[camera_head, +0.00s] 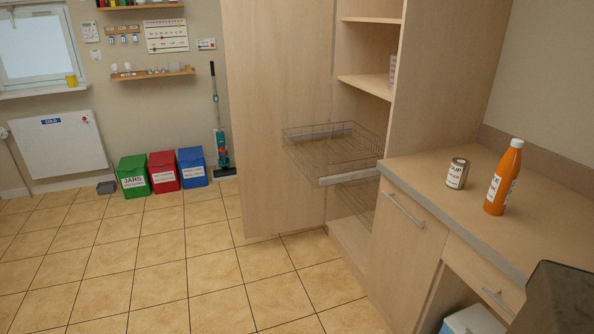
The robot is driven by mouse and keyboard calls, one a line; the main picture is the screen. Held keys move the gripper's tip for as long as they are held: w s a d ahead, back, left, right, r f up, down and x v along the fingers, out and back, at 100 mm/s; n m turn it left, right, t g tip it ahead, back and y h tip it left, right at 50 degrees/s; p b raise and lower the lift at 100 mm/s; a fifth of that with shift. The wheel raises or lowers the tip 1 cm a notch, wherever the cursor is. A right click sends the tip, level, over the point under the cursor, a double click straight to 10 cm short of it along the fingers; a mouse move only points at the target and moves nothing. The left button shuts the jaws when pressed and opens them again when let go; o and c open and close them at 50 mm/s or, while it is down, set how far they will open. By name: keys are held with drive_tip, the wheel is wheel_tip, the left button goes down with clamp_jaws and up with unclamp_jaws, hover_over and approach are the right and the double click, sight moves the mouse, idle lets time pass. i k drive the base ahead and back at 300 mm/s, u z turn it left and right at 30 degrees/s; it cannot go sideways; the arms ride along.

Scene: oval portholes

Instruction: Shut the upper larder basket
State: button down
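The upper larder basket (333,157) is a wire basket pulled out of the tall wooden larder cabinet (362,62). It sticks out to the left past the cabinet front, with a pale rail (349,176) along its near side. It looks empty. A lower wire basket (357,200) shows partly below it, inside the cabinet. The larder door (277,110) stands wide open behind the upper basket.
The counter (480,205) at right holds a can (456,173) and an orange bottle (497,180). Green (133,176), red (164,172) and blue (193,167) bins stand by the far wall beside an upright cleaner (220,140). The tiled floor (180,260) at left is clear.

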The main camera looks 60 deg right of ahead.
sight(339, 178)
drive_tip(key=z, duration=0.35)
drive_tip(key=i, duration=1)
drive_tip(key=u, duration=0.1)
